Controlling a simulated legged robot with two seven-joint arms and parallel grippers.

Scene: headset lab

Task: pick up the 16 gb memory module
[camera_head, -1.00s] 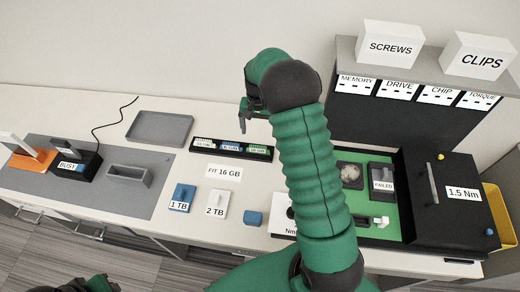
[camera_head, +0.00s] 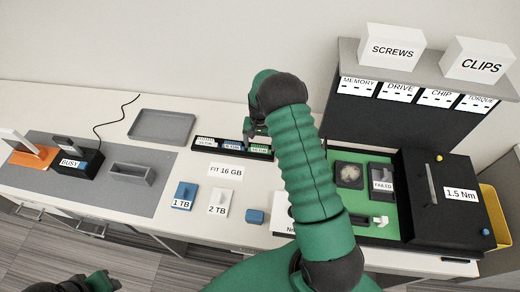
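A long black holder (camera_head: 231,151) at the back of the table carries three small labelled modules: white (camera_head: 206,141), blue (camera_head: 232,145) and green (camera_head: 258,148). Their labels are too small to tell which is the 16 GB one. My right gripper (camera_head: 250,133) is low over the holder, by the blue and green modules. Its fingers are partly hidden by my wrist, so I cannot tell whether they are open or touch a module. My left gripper (camera_head: 97,282) is at the bottom left edge, away from the table things, its fingers unclear.
A "FIT 16 GB" card (camera_head: 226,171) lies in front of the holder. The 1 TB (camera_head: 184,195) and 2 TB (camera_head: 219,202) drives lie nearer. A grey tray (camera_head: 162,126) is left. A black shelf unit (camera_head: 400,122) and black box (camera_head: 440,200) stand right.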

